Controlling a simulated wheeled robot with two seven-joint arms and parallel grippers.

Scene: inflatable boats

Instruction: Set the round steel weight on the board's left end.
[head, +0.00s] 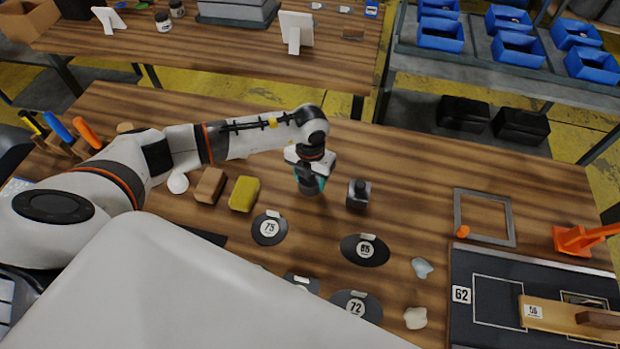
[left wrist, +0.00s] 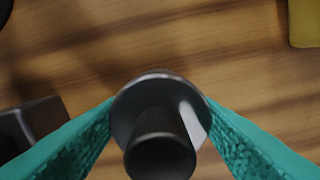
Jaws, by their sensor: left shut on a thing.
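My left gripper (head: 311,182) points down over the middle of the table, its teal fingers shut on the round steel weight (head: 309,188). In the left wrist view the weight (left wrist: 160,125) is a dark grey disc with a knob, between both fingers. Whether it clears the tabletop is hard to tell. The wooden board (head: 560,315) lies at the lower right on a dark mat (head: 480,275), well to the right of the gripper. A dark block (head: 598,320) sits on the board, and a white label is near its left end. My right gripper is not in view.
A dark square weight (head: 359,194) stands just right of the held one. A yellow block (head: 244,194) and a brown block (head: 210,186) lie to its left. Black numbered patches (head: 365,250), a grey frame (head: 484,240) and an orange tool (head: 580,240) lie around the table.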

